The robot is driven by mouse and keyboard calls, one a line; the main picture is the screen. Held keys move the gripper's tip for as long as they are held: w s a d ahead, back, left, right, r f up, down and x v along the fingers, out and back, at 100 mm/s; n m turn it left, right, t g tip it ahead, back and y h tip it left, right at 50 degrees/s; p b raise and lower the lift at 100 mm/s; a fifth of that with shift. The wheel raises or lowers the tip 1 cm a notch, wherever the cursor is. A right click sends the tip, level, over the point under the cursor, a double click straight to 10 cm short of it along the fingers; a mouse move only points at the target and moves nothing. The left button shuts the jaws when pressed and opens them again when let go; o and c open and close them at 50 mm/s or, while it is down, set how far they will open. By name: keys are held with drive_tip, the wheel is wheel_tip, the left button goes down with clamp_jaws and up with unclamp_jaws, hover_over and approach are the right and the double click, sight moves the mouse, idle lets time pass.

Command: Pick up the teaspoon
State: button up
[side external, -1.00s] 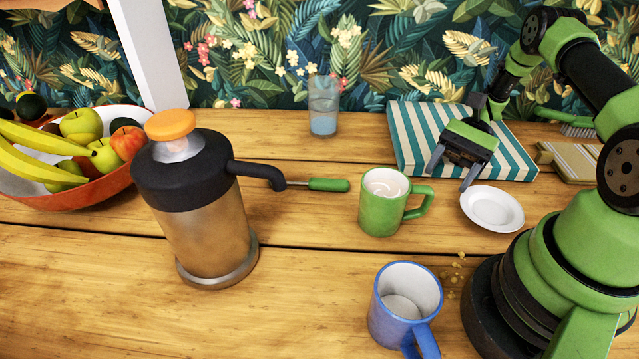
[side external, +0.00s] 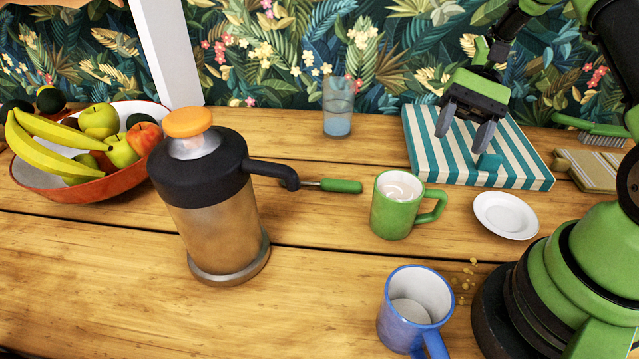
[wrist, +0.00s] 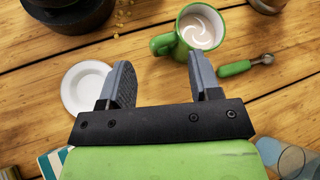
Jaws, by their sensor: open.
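The teaspoon (side external: 340,186) lies on the wooden table with its green handle pointing right. In the side view its metal end is partly hidden behind the dark spout of the coffee press (side external: 215,205). In the wrist view the teaspoon (wrist: 236,68) shows whole at the right, beside the green mug (wrist: 197,32), its small metal bowl visible. My gripper (side external: 464,130) is open and empty, above the striped box, to the right of and higher than the teaspoon. In the wrist view the fingers of my gripper (wrist: 160,72) are spread wide with nothing between them.
The green mug (side external: 393,212) stands between the teaspoon and a white saucer (side external: 505,216). A blue mug (side external: 400,330) is in front. A glass (side external: 338,108) stands behind the teaspoon. A fruit bowl (side external: 95,188) is left.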

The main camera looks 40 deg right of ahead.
drive_tip(key=w+a+n+h, duration=0.6)
drive_tip(key=w+n+h, duration=0.25)
drive_tip(key=n, duration=0.35)
drive_tip(key=n+t+h, duration=0.2)
drive_tip(key=n+t, duration=0.2)
drive_tip(key=n, duration=0.3)
hover_over(330, 181)
drive_tip(key=f, duration=0.8)
drive_tip(key=shift+s+a, duration=0.1)
drive_tip(key=shift+s, duration=0.2)
drive_tip(key=f, duration=0.5)
drive_tip(key=shift+w+f, duration=0.3)
drive_tip(key=shift+c, duration=0.2)
drive_tip(key=c, duration=1)
